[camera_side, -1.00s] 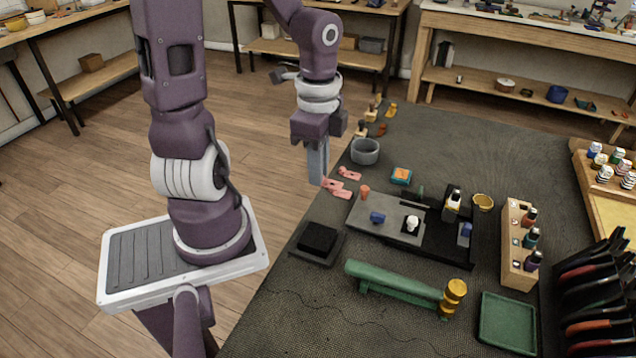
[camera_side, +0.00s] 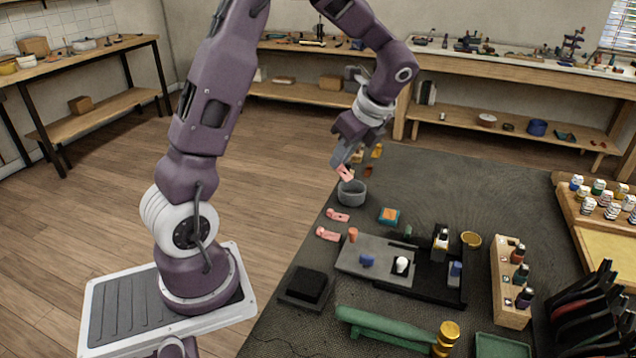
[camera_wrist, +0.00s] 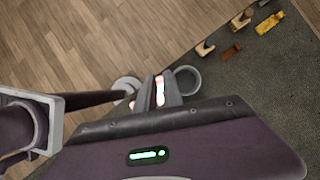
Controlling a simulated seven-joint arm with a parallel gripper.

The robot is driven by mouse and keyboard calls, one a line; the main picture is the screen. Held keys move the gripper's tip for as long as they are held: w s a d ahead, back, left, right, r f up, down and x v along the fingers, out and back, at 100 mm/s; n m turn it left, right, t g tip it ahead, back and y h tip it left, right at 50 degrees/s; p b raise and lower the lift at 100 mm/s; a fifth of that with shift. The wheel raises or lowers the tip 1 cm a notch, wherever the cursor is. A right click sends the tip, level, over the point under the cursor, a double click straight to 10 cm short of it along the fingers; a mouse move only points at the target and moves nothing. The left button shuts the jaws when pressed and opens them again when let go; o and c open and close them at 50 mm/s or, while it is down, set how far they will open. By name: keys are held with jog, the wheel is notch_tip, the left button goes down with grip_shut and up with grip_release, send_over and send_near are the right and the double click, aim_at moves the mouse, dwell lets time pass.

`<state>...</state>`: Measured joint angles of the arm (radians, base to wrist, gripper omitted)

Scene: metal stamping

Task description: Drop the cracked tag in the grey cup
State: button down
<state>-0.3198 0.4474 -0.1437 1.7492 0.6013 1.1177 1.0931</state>
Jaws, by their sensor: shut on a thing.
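My gripper (camera_side: 342,163) is shut on a pink tag (camera_side: 345,173) and holds it just above the grey cup (camera_side: 352,193), near its rim. The held tag (camera_wrist: 160,92) also shows between my fingers in the wrist view, with the grey cup (camera_wrist: 187,80) right beside them. I cannot make out a crack on the held tag. Two more pink tags, one nearer the cup (camera_side: 337,215) and one further forward (camera_side: 327,234), lie on the dark mat. The inside of the cup is partly hidden.
An orange-topped teal block (camera_side: 389,216) lies right of the cup. A grey plate (camera_side: 375,258) with small blue and white pieces is in front. Wooden-handled stamps (camera_wrist: 241,18) and a yellow piece (camera_wrist: 269,23) lie behind the cup.

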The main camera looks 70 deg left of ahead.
jog(key=shift+m+y, duration=0.5)
jog(key=shift+y, duration=0.3)
jog(key=w, duration=0.1)
jog(key=w+a, duration=0.2)
jog(key=w, duration=0.1)
jog(key=shift+w+a+r, duration=0.1)
jog(key=shift+a+r, duration=0.05)
jog(key=shift+r, duration=0.2)
jog(key=shift+f, duration=3.65)
jog(key=c, duration=1.4)
grip_release()
